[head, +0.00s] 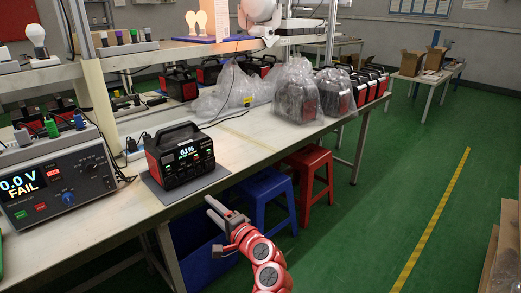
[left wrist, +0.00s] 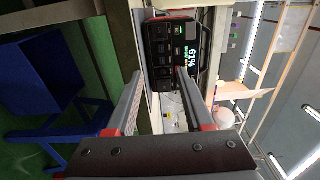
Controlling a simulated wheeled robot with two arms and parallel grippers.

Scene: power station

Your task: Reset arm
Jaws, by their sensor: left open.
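My left gripper (head: 212,212) is red and grey and hangs in front of the workbench edge, apart from the bench. In the left wrist view its two fingers (left wrist: 160,78) are spread with nothing between them. The black and red power station (head: 180,155) stands upright on a grey mat at the bench's front edge, with its display lit. It also shows in the left wrist view (left wrist: 175,42), beyond the fingertips, with a reading that looks like 61%. My right gripper is in neither view.
A tester (head: 58,182) reading 0.0 V FAIL stands on the bench (head: 240,150) at left. Bagged units (head: 297,92) sit farther back. A blue stool (head: 266,190), a red stool (head: 310,165) and a blue bin (head: 200,262) are below.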

